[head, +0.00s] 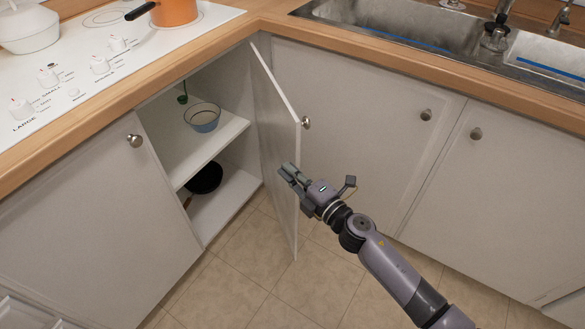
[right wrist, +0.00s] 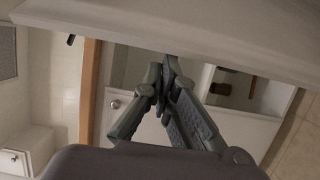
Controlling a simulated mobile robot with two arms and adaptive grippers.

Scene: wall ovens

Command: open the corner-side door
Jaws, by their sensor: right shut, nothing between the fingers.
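The corner-side door (head: 276,125) is the white door hinged near the inside corner. It stands wide open, swung out from its cabinet, with its round knob (head: 305,122) on the right-hand side. My right gripper (head: 287,172) is shut and empty at the door's free edge, below the knob. Its fingertips overlap the door's inner side; whether they touch it I cannot tell. In the right wrist view the shut fingers (right wrist: 166,68) point toward a pale panel (right wrist: 180,30), likely this door. My left gripper is out of view.
The open cabinet holds a blue bowl (head: 202,117) on its shelf (head: 222,138) and a dark pan (head: 205,178) below. A closed door (head: 90,215) lies left, sink doors (head: 365,110) right. The counter edge (head: 250,32) runs above. Floor (head: 245,275) in front is clear.

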